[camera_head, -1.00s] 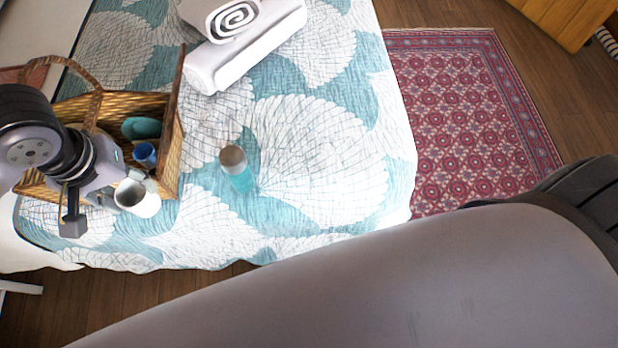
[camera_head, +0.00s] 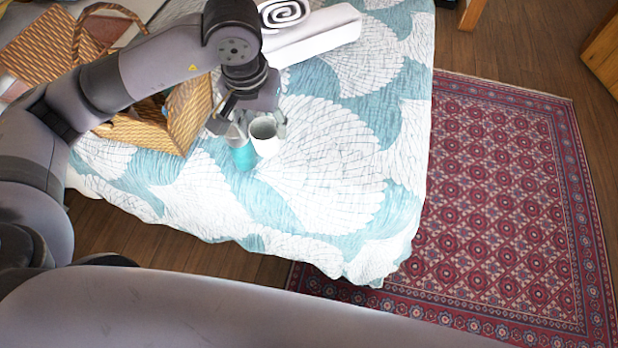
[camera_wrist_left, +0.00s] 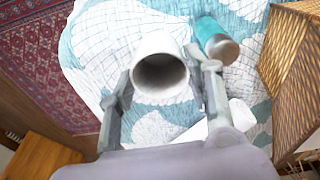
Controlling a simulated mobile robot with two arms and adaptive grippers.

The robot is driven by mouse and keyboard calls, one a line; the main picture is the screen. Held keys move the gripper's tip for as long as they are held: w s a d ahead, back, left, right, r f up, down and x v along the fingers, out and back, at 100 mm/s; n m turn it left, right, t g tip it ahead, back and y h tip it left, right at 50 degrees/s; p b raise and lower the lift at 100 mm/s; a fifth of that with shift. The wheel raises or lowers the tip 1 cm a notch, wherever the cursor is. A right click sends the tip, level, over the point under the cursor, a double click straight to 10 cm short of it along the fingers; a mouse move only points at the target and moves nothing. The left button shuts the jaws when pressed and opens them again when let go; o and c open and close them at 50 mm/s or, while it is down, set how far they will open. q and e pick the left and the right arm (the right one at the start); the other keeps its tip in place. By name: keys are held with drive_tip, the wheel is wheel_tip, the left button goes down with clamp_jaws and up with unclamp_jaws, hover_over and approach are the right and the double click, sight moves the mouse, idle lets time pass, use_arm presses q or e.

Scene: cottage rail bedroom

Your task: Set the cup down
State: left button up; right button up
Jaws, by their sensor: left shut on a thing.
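The white cup (camera_head: 265,140) is held upright in my left gripper (camera_head: 248,122) over the bed. In the left wrist view the cup (camera_wrist_left: 160,72) sits between the two fingers of the left gripper (camera_wrist_left: 163,90), with its open mouth facing the camera. I cannot tell whether its base touches the quilt (camera_head: 330,200). The bottle (camera_wrist_left: 215,42) is beside the right finger in the wrist view. The right gripper is not in view.
A wicker basket (camera_head: 190,115) stands on the bed left of the cup, partly hidden by my left arm. White rolled towels (camera_head: 325,32) lie behind. Open quilt lies to the right and front. A red patterned rug (camera_head: 500,200) covers the floor at right.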

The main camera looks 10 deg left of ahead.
use_arm(q)
drive_tip(key=w+d+f+b, duration=0.2)
drive_tip(key=w+f+b, duration=0.1)
drive_tip(key=w, duration=0.4)
drive_tip(key=f, duration=0.6)
drive_tip(key=f+p, duration=0.1)
drive_tip(key=f, duration=0.6)
drive_tip(key=w+f+p, duration=0.1)
drive_tip(key=f, duration=0.5)
drive_tip(key=shift+d+f, duration=0.1)
drive_tip(key=shift+f, duration=0.1)
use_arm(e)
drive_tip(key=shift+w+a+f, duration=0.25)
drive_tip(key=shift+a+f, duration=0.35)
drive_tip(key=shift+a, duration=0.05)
use_arm(q)
drive_tip(key=shift+f, duration=0.2)
drive_tip(key=o, duration=1.2)
drive_tip(key=shift+c, duration=0.2)
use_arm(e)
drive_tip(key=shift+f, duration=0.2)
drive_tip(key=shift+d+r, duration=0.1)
